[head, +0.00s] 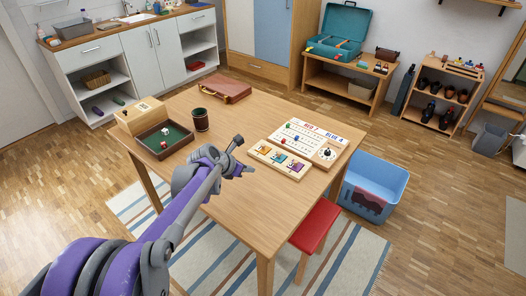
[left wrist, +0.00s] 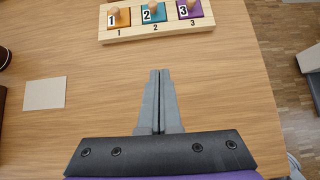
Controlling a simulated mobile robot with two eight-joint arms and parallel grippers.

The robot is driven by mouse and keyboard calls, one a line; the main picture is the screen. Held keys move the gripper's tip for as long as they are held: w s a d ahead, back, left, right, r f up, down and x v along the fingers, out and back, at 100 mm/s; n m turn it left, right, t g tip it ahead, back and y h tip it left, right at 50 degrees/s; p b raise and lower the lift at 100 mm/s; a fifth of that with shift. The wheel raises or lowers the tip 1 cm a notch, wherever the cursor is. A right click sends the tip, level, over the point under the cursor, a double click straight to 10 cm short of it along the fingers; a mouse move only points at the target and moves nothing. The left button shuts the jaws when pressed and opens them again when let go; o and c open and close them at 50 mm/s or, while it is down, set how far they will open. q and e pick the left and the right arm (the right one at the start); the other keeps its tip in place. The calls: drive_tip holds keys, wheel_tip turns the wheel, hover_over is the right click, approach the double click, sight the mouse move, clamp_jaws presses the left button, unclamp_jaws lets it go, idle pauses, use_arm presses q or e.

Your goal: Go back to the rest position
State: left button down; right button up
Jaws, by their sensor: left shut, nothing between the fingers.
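My left gripper (head: 250,169) is above the near part of the wooden table (head: 235,192), with its purple and grey arm coming in from the lower left. In the left wrist view its two fingers (left wrist: 160,100) are pressed together with nothing between them. It is apart from the numbered peg board (head: 280,161), which lies ahead of it and also shows at the top of the left wrist view (left wrist: 168,33). My right gripper is not in view.
On the table are a green-lined dice tray (head: 146,151), a dark cup (head: 201,120), a reddish case (head: 224,91) and a score board (head: 325,137). A red stool (head: 316,222) and a blue bin (head: 394,175) stand beside the table. A pale card (left wrist: 45,93) lies left of the gripper.

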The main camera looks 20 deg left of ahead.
use_arm(q)
drive_tip(key=s+d+r+m+g+y+p, duration=0.1)
drive_tip(key=s+r+m+p, duration=0.1)
drive_tip(key=s+m, duration=0.8)
drive_tip(key=s+d+r+m+g+y+p, duration=0.1)
drive_tip(key=s+m+p, duration=0.4)
drive_tip(key=s+m, duration=0.5)
drive_tip(key=s+d+r+m+y+p, duration=0.1)
drive_tip(key=s+r+m+p, duration=0.3)
drive_tip(key=s+m, duration=0.7)
drive_tip(key=s+d+r, duration=0.1)
drive_tip(key=s, duration=0.2)
drive_tip(key=shift+s+d+r+g+y, duration=0.15)
drive_tip(key=shift+s+d+g+y, duration=0.15)
drive_tip(key=shift+s+g, duration=0.1)
